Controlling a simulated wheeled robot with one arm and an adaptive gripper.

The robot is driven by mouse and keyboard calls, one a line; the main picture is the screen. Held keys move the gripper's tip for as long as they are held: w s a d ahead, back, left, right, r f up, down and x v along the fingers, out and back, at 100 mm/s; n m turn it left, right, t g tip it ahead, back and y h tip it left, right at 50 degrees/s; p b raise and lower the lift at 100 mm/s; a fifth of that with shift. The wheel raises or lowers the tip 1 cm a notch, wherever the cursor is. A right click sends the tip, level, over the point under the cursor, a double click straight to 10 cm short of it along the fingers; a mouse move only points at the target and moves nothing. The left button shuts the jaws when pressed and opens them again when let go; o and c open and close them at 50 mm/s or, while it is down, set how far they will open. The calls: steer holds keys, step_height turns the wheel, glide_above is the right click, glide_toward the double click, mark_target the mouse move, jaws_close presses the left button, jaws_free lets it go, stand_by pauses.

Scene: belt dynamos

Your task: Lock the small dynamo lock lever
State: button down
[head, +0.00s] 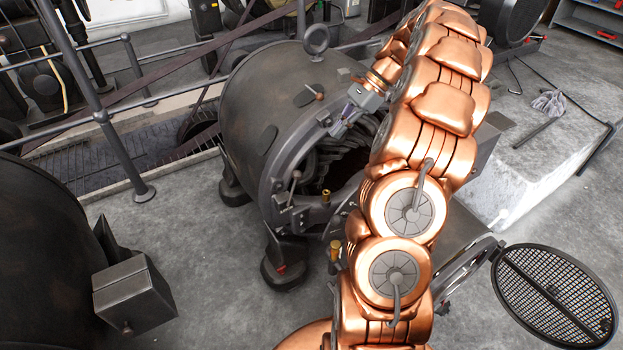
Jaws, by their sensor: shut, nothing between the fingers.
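A dark, rounded dynamo housing (252,115) stands left of my copper-coloured arm, with an open front showing ribbed parts. A small lever (294,182) stands roughly upright on its front rim at the lower left. Lettering that seems to read LOCK is beside the lever's lower end, too small to be sure. My gripper (338,132) is shut and empty at the upper part of the open front. It is above and right of the small lever and apart from it. My arm hides the right part of the dynamo.
A brown-knobbed handle (316,94) sticks out of the housing top. A round mesh cover (556,292) is at lower right. Railings (112,145) run at left. A dark machine with a box (130,297) fills the lower left. Grey floor (205,260) between the machines is clear.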

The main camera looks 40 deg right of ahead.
steer(key=shift+m, duration=0.6)
steer(key=d+f, duration=0.2)
steer(key=d, duration=0.1)
steer(key=shift+s+d+f+b, duration=0.2)
steer(key=shift+f+b, duration=0.15)
steer(key=shift+a+f, duration=0.1)
steer(key=w+a+r+b+x, duration=0.1)
steer(key=b+x, duration=0.3)
steer(key=x, duration=0.9)
steer(key=shift+a+r, duration=0.45)
steer(key=shift+d, duration=0.1)
steer(key=shift+r, duration=0.15)
